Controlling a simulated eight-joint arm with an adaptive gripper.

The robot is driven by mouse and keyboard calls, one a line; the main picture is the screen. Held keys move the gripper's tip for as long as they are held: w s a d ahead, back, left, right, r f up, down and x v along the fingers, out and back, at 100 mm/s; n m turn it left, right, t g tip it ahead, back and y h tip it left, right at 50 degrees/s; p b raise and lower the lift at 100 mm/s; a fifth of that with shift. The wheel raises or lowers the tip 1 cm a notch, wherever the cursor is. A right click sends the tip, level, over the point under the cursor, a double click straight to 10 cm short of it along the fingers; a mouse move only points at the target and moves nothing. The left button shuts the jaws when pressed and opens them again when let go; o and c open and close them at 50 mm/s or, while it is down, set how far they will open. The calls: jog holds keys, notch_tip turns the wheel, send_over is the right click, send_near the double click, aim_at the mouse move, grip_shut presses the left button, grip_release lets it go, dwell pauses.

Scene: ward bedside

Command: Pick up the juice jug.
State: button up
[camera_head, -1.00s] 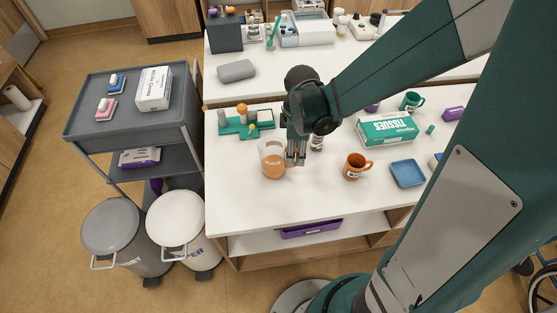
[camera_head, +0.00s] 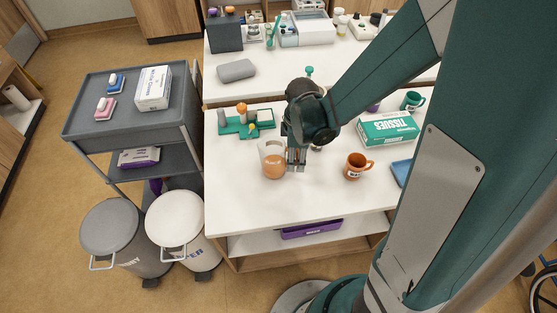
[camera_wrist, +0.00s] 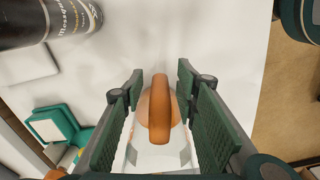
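The juice jug (camera_head: 273,162) is a clear jug with orange juice inside. It stands upright on the white table, left of centre in the head view. My gripper (camera_head: 296,163) is right beside its right side, pointing down. In the wrist view my gripper (camera_wrist: 160,90) is open, with one green pad on each side of the jug's orange handle (camera_wrist: 160,118). Gaps show between the handle and both pads. The jug's clear body lies partly hidden at the bottom of the wrist view.
The table front is clear.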

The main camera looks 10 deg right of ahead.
jog(key=shift+f, duration=0.45)
dwell(0.3)
grip_shut()
